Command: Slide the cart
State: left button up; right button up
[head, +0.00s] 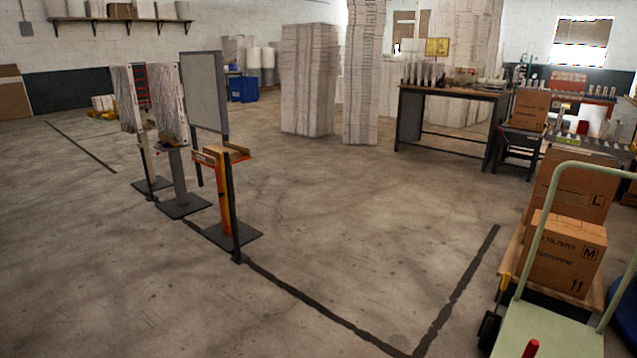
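A pale green cart (548,335) stands at the bottom right, cut off by the frame's lower edge. Its light green tubular handle (590,168) rises in an arch at the right. A black wheel (489,330) shows at its left side. A small red piece (531,348) shows low in front of the green deck; I cannot tell what it belongs to. Just behind the cart, a wooden platform (511,258) carries cardboard boxes, one marked M (562,258) and one marked L (578,190). Neither of my grippers is in view.
Dark floor tape (330,317) turns a corner left of the cart. Stands with filters (181,150) are at the left. A workbench (450,92) and a box on a conveyor (530,108) are behind. White stacks (310,80) stand at the back. The middle floor is clear.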

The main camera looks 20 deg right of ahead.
aim_at(559, 336)
jog(key=z, duration=0.55)
jog(key=i, duration=3.05)
jog(key=z, duration=1.5)
jog(key=i, duration=1.65)
jog(key=z, duration=2)
jog(key=i, duration=0.4)
jog(key=z, duration=0.2)
